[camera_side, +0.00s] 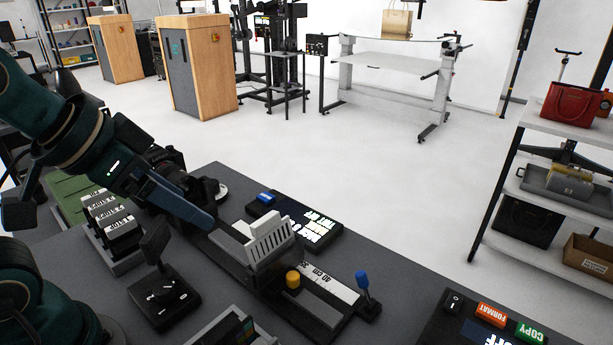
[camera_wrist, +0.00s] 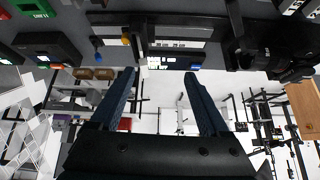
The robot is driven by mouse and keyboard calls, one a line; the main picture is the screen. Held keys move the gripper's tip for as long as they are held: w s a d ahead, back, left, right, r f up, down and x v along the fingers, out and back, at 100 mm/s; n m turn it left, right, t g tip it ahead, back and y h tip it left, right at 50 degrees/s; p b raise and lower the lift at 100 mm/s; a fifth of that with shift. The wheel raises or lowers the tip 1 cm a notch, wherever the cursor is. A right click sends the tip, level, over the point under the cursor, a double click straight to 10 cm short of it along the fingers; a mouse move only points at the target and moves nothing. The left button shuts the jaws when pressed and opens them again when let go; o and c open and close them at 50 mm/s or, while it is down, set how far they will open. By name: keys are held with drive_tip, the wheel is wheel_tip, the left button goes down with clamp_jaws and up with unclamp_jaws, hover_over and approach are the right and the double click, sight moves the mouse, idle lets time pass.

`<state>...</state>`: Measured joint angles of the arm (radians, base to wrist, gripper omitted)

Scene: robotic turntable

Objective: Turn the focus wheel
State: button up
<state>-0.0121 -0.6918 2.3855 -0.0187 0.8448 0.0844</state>
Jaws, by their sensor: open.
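My gripper (camera_side: 208,218) is open over the left part of the dark bench in the side view; one blue finger shows clearly. In the wrist view my gripper (camera_wrist: 160,74) has its two blue fingers wide apart with nothing between them. A black camera (camera_side: 203,190) stands behind my gripper, partly hidden by it. It also shows at the upper right in the wrist view (camera_wrist: 272,42), to the right of the fingers. I cannot clearly make out a focus wheel on it.
A slider with a white slotted block (camera_side: 270,240), a yellow knob (camera_side: 293,279) and a blue-topped lever (camera_side: 362,281) lies right of my gripper. A lit panel (camera_side: 308,226) is behind. Format and copy buttons (camera_side: 492,314) are at front right.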

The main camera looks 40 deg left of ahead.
drive_tip(key=w+a+r+n+y, duration=0.1)
drive_tip(key=w+a, duration=0.4)
drive_tip(key=w, duration=0.3)
drive_tip(key=w+a+n+y, duration=0.1)
drive_tip(key=w+a, duration=0.5)
drive_tip(key=w, duration=0.2)
drive_tip(key=a+f+n+g, duration=0.1)
drive_tip(key=a+f, duration=0.3)
drive_tip(key=a+f+n+g, duration=0.1)
drive_tip(key=a+f, duration=0.3)
drive_tip(key=a, duration=0.1)
drive_tip(key=w+a+f+n, duration=0.1)
drive_tip(key=a+f, duration=0.3)
drive_tip(key=shift+a+f+n+g, duration=0.2)
drive_tip(key=shift+f+n+g, duration=0.1)
drive_tip(key=shift+f+g, duration=0.1)
drive_tip(key=shift+a+f, duration=0.15)
drive_tip(key=shift+x, duration=2.35)
clamp_jaws()
